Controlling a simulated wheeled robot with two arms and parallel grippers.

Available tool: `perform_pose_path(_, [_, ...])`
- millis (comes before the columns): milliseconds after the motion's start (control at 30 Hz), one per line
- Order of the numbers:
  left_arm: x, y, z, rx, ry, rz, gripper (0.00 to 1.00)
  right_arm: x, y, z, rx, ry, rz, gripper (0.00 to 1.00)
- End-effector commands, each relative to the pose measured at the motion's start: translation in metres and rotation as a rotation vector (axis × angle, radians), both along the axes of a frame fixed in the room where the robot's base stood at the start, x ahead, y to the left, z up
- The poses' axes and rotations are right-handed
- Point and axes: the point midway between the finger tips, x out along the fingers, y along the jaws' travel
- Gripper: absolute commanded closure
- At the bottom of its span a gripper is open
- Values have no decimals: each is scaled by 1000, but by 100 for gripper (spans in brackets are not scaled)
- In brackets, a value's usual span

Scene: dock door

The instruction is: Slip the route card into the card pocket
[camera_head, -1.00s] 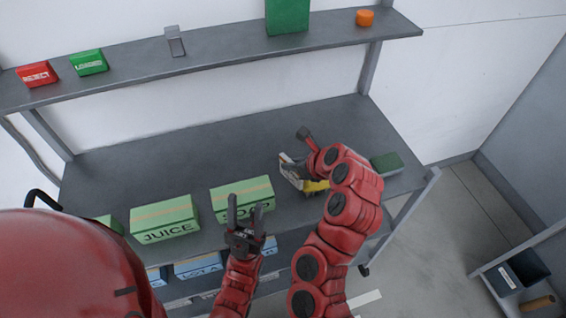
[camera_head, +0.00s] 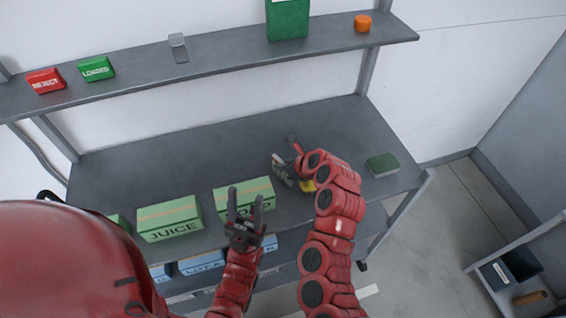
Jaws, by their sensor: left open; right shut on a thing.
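My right gripper (camera_head: 283,170) is over the grey bench, partly hidden by my own forearm. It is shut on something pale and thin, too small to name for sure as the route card. A yellow piece (camera_head: 308,186) shows beside the wrist; I cannot tell what it belongs to. My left gripper (camera_head: 245,205) is open and empty, fingers pointing up the picture, in front of the green SOUP box (camera_head: 232,191). I cannot pick out the card pocket for sure. A small grey holder (camera_head: 178,47) stands on the upper shelf.
A green JUICE box (camera_head: 170,222) stands left of the SOUP box. A dark green block (camera_head: 382,165) lies at the bench's right end. The shelf (camera_head: 225,52) holds red REJECT (camera_head: 45,81) and green LOADED (camera_head: 96,68) blocks, a green panel (camera_head: 287,18) and an orange cylinder (camera_head: 363,22). The bench's back middle is clear.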

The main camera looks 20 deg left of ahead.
Motion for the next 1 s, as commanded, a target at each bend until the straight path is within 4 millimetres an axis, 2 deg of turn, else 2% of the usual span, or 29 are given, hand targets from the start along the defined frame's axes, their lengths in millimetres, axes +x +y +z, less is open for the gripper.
perform_pose_path(33, [0,0,-1,0,0,0,50,0,0,-2,0,1,-1,100])
perform_pose_path(67, [0,0,-1,0,0,0,50,0,0,-2,0,0,0,80])
perform_pose_path(200, [0,0,-1,0,0,0,50,0,0,-1,0,0,0,55])
perform_pose_path(667, [0,0,-3,0,0,0,50,-2,-3,4,-1,-2,1,53])
perform_pose_path(1000, [0,0,-21,0,0,0,50,-20,-32,37,0,-6,-2,53])
